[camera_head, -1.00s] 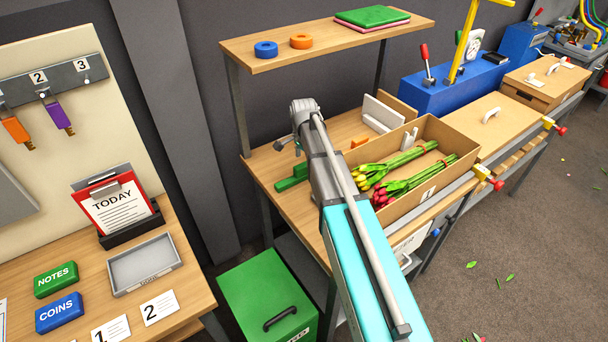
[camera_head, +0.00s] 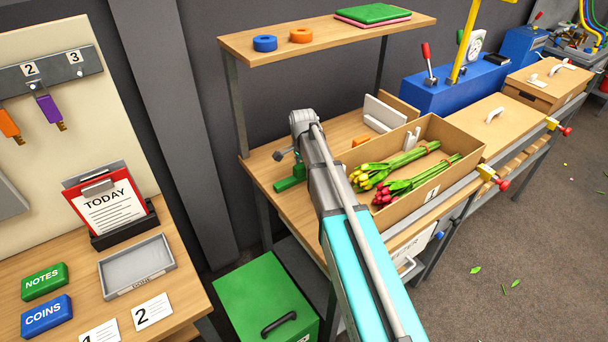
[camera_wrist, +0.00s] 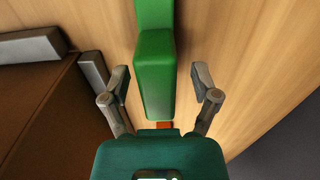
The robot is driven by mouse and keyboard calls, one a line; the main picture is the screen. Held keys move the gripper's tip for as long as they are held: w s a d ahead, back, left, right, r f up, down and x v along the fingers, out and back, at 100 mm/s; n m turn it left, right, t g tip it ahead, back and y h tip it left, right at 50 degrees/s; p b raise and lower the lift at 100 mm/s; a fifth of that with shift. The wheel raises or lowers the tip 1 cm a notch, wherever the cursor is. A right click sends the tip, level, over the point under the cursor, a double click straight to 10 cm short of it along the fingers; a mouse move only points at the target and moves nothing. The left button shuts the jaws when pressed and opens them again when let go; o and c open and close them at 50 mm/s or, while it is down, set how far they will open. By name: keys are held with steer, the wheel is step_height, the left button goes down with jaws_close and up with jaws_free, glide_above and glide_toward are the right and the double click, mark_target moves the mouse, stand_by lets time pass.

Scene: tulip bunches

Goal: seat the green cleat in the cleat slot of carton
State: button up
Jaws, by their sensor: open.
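The green cleat (camera_head: 290,183) lies on the wooden bench left of the carton, partly hidden by my arm in the head view. In the wrist view the cleat (camera_wrist: 155,75) runs down the middle of the picture. My gripper (camera_wrist: 160,82) is open, with one finger on either side of the cleat and a visible gap on both sides. In the head view my gripper is mostly hidden behind the arm. The open carton (camera_head: 418,208) holds tulip bunches (camera_head: 400,170), and its brown side (camera_wrist: 45,120) shows at left in the wrist view. I cannot make out the cleat slot.
An orange piece (camera_head: 361,141) lies behind the carton's left end. White upright plates (camera_head: 382,112) stand behind the carton. A shelf (camera_head: 340,38) with tape rolls hangs above the bench. A closed box (camera_head: 485,125) stands right of the carton.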

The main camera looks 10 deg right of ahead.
stand_by(0.3)
jaws_close()
steer(key=shift+r, duration=0.2)
stand_by(0.4)
step_height(320, 180, up, 10)
steer(key=p, duration=1)
steer(key=shift+f, duration=0.2)
